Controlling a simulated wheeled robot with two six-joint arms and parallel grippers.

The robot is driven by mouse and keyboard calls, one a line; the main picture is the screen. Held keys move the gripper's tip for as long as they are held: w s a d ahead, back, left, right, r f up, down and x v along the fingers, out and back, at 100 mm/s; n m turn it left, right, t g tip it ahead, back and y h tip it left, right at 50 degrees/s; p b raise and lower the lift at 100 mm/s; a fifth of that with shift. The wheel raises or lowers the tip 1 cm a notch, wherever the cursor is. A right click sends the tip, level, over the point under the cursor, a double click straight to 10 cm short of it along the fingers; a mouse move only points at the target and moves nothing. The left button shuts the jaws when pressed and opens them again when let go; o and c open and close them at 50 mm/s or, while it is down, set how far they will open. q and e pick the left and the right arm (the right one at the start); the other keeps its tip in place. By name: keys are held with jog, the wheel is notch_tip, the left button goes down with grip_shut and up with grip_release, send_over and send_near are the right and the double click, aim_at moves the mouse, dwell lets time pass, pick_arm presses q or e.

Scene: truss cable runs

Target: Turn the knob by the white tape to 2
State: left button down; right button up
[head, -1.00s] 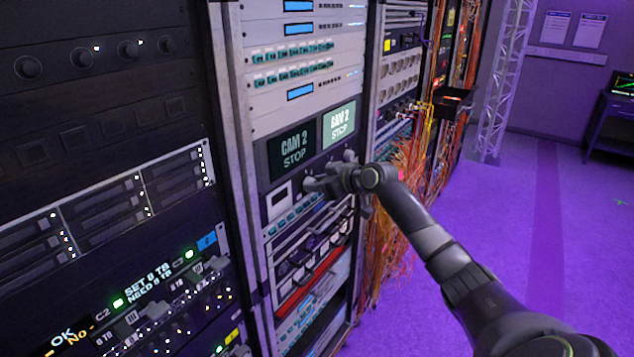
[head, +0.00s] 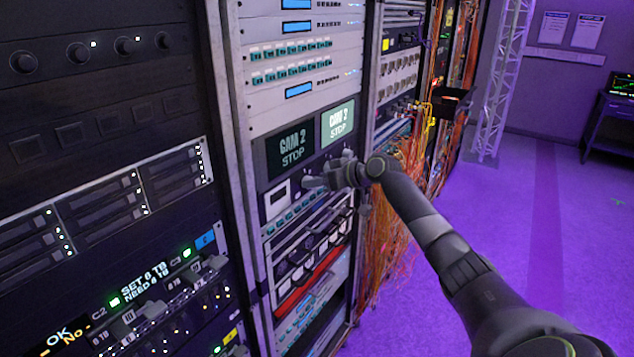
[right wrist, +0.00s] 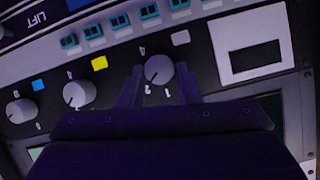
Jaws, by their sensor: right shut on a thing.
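In the right wrist view, the grey knob (right wrist: 158,70) by the white tape (right wrist: 180,38) is on a dark panel. Small digits surround the knob, with what look like 1 and 2 on its lower side in this picture. My right gripper (right wrist: 160,77) is shut on this knob, one finger on each side. The knob's exact pointing is too small to tell. In the head view, my right gripper (head: 312,183) is at the panel below two screens and hides the knob. My left gripper is not in view.
Beside it are a knob (right wrist: 79,93) by yellow tape (right wrist: 99,63) and one (right wrist: 19,110) by blue tape (right wrist: 38,85). Teal connectors (right wrist: 120,20) line the neighbouring strip. A dark CAM 2 screen (head: 291,149) and a lit screen (head: 338,122) sit above. Orange cables (head: 400,200) hang to the right.

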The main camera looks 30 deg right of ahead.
jog(key=o, duration=1)
jog(key=shift+c, duration=0.2)
jog(key=shift+s, duration=0.1)
jog(key=b+v, duration=0.5)
jog(key=v, duration=1.2)
jog(key=shift+b, duration=0.4)
jog(key=shift+d, duration=0.1)
